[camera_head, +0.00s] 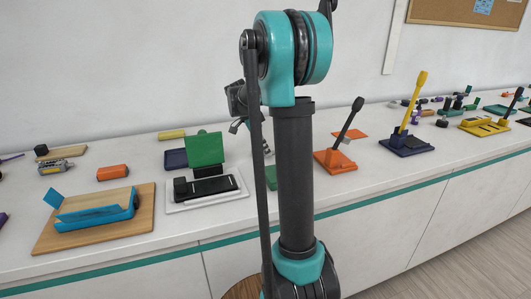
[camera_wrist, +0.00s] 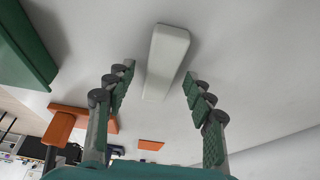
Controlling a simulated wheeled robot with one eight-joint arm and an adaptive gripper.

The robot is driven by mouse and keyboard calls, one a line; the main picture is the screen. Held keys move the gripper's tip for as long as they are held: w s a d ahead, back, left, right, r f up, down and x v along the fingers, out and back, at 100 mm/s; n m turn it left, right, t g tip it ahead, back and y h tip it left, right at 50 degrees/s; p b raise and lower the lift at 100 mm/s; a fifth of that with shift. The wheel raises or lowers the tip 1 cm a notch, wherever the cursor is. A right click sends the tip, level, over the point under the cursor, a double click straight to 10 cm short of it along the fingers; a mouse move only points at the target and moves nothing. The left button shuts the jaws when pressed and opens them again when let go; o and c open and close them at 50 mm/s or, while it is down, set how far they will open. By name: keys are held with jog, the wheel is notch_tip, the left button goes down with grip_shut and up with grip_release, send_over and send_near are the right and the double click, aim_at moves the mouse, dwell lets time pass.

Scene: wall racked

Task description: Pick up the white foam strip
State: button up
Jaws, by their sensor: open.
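The white foam strip (camera_wrist: 166,62) is a pale, rounded bar in the wrist view. It stretches from the upper middle down to the space between the fingertips. My gripper (camera_wrist: 158,73) is open, with one ribbed finger on each side of the strip's lower end. A gap shows between the strip and each finger, and the gripper holds nothing. I cannot tell how far the fingertips are above the white surface. In the head view my own arm covers much of the gripper, and I cannot make out the strip.
A green block (camera_wrist: 22,45) stands left of the gripper in the wrist view. An orange stand (camera_head: 335,162) with a black handle is right of my arm. A white tray (camera_head: 177,206) and a wooden board (camera_head: 82,240) are left. Bare counter surrounds the strip.

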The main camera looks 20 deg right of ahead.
jog(key=shift+c, duration=0.5)
jog(key=c, duration=0.9)
notch_tip(320, 180, up, 20)
jog(key=shift+r, duration=0.1)
